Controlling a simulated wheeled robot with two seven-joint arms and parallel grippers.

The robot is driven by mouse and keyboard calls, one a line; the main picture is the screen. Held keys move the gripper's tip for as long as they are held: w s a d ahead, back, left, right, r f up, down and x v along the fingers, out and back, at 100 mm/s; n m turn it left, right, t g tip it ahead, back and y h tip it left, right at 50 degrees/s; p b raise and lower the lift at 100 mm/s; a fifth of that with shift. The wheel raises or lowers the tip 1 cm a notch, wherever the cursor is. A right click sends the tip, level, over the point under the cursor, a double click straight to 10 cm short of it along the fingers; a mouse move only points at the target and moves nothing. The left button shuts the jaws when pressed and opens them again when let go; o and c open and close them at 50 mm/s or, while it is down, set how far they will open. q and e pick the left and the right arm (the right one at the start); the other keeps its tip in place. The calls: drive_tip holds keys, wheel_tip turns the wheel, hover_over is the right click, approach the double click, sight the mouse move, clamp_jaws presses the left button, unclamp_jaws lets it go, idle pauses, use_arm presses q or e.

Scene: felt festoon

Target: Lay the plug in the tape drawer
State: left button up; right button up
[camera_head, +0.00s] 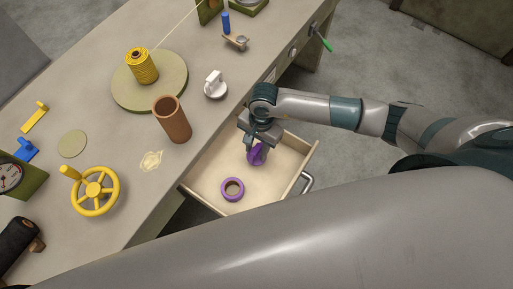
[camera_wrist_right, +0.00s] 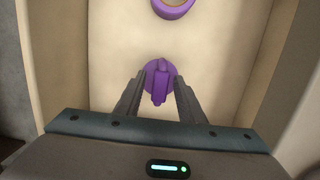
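The purple plug (camera_head: 257,155), a disc with a raised grip, is inside the open drawer (camera_head: 205,178), below my right gripper (camera_head: 255,138). In the right wrist view the plug (camera_wrist_right: 160,82) shows between the two fingertips of the right gripper (camera_wrist_right: 160,88). The fingers are apart, with a gap on both sides of the plug's grip. I cannot tell whether the plug rests fully on the drawer floor. A purple tape ring (camera_head: 232,189) lies on the drawer floor, also at the top of the wrist view (camera_wrist_right: 173,8). My left gripper is out of view.
The drawer's metal handle (camera_head: 307,183) is on its right side. On the table near the drawer stand a brown cylinder (camera_head: 172,119), a white knob (camera_head: 215,86) and a yellow handwheel (camera_head: 95,191). A yellow spool (camera_head: 141,66) sits on a round green disc. My grey body fills the foreground.

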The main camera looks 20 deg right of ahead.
wheel_tip(320, 180, up, 12)
drive_tip(key=w+d+b, duration=0.1)
drive_tip(key=b, duration=0.3)
drive_tip(key=shift+d+f, duration=0.2)
idle(0.5)
